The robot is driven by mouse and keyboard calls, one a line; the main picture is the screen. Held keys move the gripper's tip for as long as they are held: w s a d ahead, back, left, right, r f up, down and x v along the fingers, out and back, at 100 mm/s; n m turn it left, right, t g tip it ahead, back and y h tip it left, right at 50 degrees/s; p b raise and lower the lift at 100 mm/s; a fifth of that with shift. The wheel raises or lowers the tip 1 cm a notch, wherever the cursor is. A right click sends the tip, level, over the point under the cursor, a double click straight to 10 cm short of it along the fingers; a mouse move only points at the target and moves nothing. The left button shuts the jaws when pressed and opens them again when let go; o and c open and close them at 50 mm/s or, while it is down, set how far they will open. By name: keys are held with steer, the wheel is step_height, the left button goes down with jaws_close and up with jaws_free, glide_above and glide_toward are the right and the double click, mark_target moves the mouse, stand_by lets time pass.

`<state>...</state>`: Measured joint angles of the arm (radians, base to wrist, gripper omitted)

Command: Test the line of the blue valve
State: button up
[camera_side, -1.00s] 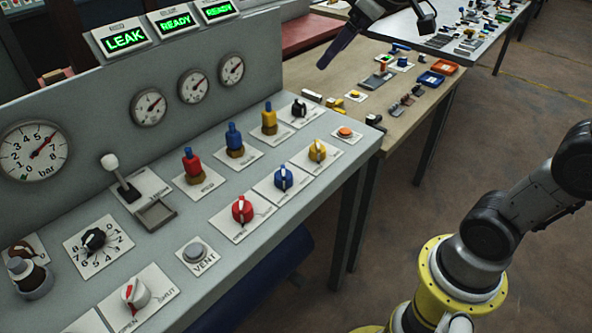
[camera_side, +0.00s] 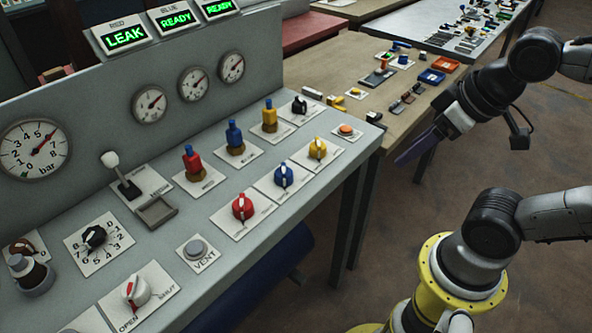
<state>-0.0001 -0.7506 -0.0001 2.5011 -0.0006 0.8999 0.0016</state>
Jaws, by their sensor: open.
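The blue valve knob (camera_side: 283,176) sits on a white plate in the row of knobs on the grey panel, between the red valve knob (camera_side: 242,207) and the yellow valve knob (camera_side: 317,150). A blue-topped fitting (camera_side: 235,137) stands behind it. The green displays read LEAK (camera_side: 125,37) under the red label, READY (camera_side: 175,20) under the blue label, and READY (camera_side: 217,7) at right. My gripper (camera_side: 402,160) is open, with purple-blue fingers, in the air right of the panel's front edge, apart from every knob. It appears empty.
A white-knobbed lever (camera_side: 111,160), a VENT button (camera_side: 197,248), an OPEN/SHUT knob (camera_side: 136,291), a numbered dial (camera_side: 94,238) and several gauges (camera_side: 35,147) share the panel. Taller red and yellow fittings (camera_side: 270,115) stand nearby. A wooden bench (camera_side: 350,125) with small parts lies beyond.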

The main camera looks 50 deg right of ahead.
jaws_close()
stand_by(1.4)
